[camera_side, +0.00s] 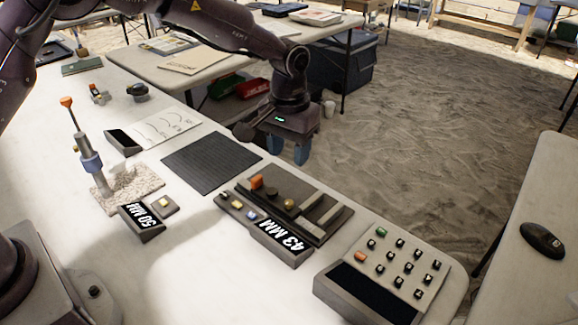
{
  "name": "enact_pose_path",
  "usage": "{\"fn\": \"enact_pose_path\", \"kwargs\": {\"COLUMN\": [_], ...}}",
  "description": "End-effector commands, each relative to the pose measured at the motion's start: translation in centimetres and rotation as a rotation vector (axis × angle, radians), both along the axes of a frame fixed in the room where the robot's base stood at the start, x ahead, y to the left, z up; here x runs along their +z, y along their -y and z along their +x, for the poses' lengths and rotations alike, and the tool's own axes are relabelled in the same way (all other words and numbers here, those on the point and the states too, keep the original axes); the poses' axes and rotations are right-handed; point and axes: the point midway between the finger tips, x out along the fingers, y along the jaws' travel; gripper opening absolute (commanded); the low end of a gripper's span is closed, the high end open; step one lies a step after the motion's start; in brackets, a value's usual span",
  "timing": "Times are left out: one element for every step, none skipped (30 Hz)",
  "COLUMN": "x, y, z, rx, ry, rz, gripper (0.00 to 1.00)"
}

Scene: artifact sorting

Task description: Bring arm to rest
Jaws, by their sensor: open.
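My gripper (289,153) hangs at the end of my arm, pointing down, near the far edge of the white table (200,270). Its two blue fingers are spread apart with nothing visible between them. In the picture it sits up and to the right of the dark ribbed mat (212,162), and it appears raised above the table. How high it is cannot be told from this one view.
A "43 MM" display (283,243) stands beside a dark tray (318,203) with small pieces. A keypad box (385,268) is at the right end. A "50 MM" display (141,221) and a probe stand (88,155) are at left. A second table (185,65) stands behind.

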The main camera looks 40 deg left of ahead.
Motion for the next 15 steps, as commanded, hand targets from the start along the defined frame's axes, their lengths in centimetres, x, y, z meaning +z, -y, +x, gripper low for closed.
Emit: {"fn": "enact_pose_path", "kwargs": {"x": [0.4,0.52,0.62,0.67,0.69,0.7,0.69,0.69,0.68,0.67,0.67,0.67,0.66,0.66,0.38], "y": [0.0,-0.01,-0.01,-0.02,-0.02,-0.02,-0.02,-0.02,-0.02,-0.02,-0.02,-0.02,-0.01,-0.02,-0.13], "z": [0.02,0.01,0.0,0.0,0.0,0.0,0.0,0.0,0.0,0.0,0.01,0.0,0.01,0.04,-0.2], "rx": [0.0,0.0,0.0,0.0,0.0,0.001,0.001,0.001,0.001,0.001,0.001,-0.001,-0.007,-0.016,-0.037], "ry": [0.001,0.0,0.0,0.0,0.0,0.0,0.0,0.0,0.0,0.0,0.0,0.0,0.0,0.002,-0.005], "rz": [0.0,0.0,0.0,0.0,0.0,0.001,0.0,0.0,0.0,0.0,0.0,0.0,0.0,0.0,0.003], "gripper": [0.46,0.46,0.46,0.46,0.46,0.46,0.46,0.46,0.46,0.46,0.46,0.46,0.46,0.46,0.46]}}
